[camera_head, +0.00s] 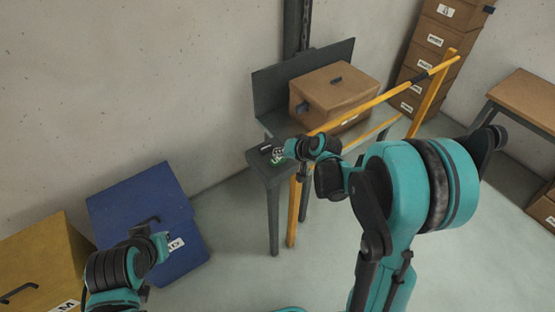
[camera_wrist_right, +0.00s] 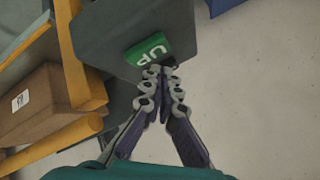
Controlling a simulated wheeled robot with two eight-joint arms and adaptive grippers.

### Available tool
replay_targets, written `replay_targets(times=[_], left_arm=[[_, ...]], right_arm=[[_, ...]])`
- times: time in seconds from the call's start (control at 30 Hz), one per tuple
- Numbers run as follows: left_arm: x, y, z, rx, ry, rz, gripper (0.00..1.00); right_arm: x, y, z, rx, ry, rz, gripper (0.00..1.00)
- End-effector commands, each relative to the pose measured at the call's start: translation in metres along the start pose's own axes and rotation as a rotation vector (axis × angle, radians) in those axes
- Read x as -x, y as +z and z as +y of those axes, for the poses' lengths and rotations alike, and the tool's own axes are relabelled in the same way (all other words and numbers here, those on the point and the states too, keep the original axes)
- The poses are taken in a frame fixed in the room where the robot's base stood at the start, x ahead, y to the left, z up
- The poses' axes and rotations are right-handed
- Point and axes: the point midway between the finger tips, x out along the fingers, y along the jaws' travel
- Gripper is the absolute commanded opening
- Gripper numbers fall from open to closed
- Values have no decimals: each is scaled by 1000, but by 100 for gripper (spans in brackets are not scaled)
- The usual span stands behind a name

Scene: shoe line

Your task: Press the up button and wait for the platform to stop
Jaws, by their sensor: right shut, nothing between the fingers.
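The green UP button (camera_wrist_right: 147,50) sits on a dark grey control stand (camera_head: 262,163). The button also shows small in the head view (camera_head: 277,157). My right gripper (camera_wrist_right: 163,71) is shut and empty, its fingertips at the edge of the green button; I cannot tell whether they press it. In the head view my right wrist hides part of the stand top. The dark grey platform (camera_head: 268,90) stands behind the stand and carries a brown box (camera_head: 335,95). My left gripper (camera_head: 158,243) is low at the left, over the blue box; its fingers are not clear.
Yellow rails (camera_head: 433,98) run along the platform's near side. A blue box (camera_head: 140,205) and an ochre box (camera_head: 40,265) stand at the left. Stacked brown boxes (camera_head: 432,40) and a table (camera_head: 530,92) are at the right. Floor in front is clear.

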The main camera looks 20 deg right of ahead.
Motion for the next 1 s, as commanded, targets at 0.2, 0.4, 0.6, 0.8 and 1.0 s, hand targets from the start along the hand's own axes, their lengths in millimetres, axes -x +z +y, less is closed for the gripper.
replay_targets(times=[0.2, 0.4, 0.6, 0.8, 1.0], left_arm=[[-1, 1, 0, 0, 0, 0, 0], [-8, 5, 0, 0, 0, 0, 0], [-7, 5, 0, 0, 0, 0, 0], [-7, 5, 0, 0, 0, 0, 0], [-9, 6, 0, 0, 0, 0, 0]], right_arm=[[-1, 1, 1, 0, 0, 0, 0], [-6, 4, 4, 0, 0, 0, 0], [-6, 4, 4, 0, 0, 0, 0], [-6, 4, 4, 0, 0, 0, 0], [-7, 5, 5, 0, 0, 0, 0]])
